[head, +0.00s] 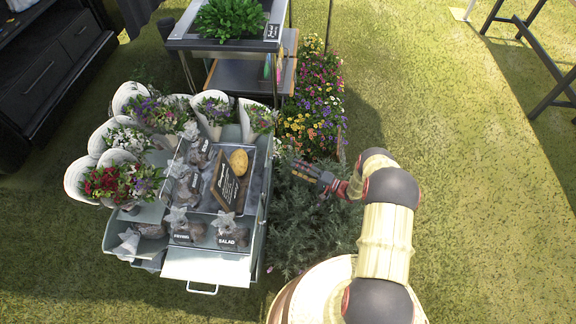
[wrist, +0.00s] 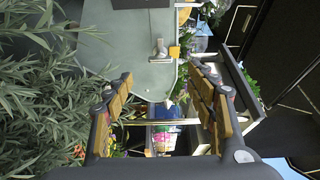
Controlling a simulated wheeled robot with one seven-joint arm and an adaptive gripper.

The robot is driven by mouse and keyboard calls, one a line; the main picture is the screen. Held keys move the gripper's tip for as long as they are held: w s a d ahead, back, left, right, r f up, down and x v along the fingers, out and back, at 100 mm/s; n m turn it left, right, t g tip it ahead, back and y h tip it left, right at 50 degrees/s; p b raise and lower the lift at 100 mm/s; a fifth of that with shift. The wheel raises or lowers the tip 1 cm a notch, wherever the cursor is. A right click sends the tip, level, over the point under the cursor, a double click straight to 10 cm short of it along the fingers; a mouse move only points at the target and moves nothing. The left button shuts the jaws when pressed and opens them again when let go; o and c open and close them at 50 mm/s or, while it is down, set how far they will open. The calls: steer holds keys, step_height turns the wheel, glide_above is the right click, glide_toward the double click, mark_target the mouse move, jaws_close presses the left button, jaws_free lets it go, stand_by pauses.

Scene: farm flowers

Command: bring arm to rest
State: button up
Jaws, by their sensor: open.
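My gripper (head: 318,174) is at the end of my arm in the head view, over the green bushy plants (head: 310,225) just right of the flower cart (head: 258,215). The arm is bent and reaches left from my base. In the wrist view my gripper (wrist: 160,88) shows two fingers spread wide apart, with nothing between them. Grey-green leaves (wrist: 45,95) fill the left of the wrist view, close to the left finger.
The cart carries wrapped bouquets (head: 120,182), several small bags and a dark sign (head: 226,182). A shelf stand (head: 230,75) with a leafy plant (head: 230,17) stands behind. Colourful flowers (head: 312,115) grow beyond the bushes. Open grass (head: 480,200) lies to the right.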

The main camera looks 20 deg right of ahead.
steer(key=shift+v, duration=0.8)
steer(key=s+a+f+m+g, duration=0.3)
steer(key=s+a+f+g, duration=0.25)
steer(key=s, duration=0.35)
steer(key=s+a+r+g+y, duration=0.1)
steer(key=s+a+r+g, duration=0.1)
steer(key=s+r+g, duration=0.25)
steer(key=s+d+r+n+g+h+p, duration=0.1)
steer(key=s+r+n+g+h, duration=0.2)
steer(key=r, duration=1)
steer(key=s+d+r+n+g+h+p, duration=0.15)
steer(key=s+r+h, duration=0.25)
steer(key=r, duration=0.9)
steer(key=s+d+r+n+g+h+p, duration=0.1)
steer(key=s+d+r+n+h, duration=0.2)
steer(key=r, duration=1)
steer(key=s+a+r+n+t+h+p, duration=0.1)
steer(key=s+a+r+t, duration=0.1)
steer(key=r, duration=0.7)
steer(key=s+a+r+n+t+h+p, duration=0.1)
steer(key=s+a+r+n+t, duration=0.1)
steer(key=s+r, duration=0.3)
steer(key=s+a+r+n+t+h+p, duration=0.1)
steer(key=s+r+t, duration=0.3)
steer(key=r, duration=1)
steer(key=shift+a+h+p, duration=0.3)
steer(key=shift+a+h, duration=0.1)
steer(key=shift+a, duration=0.1)
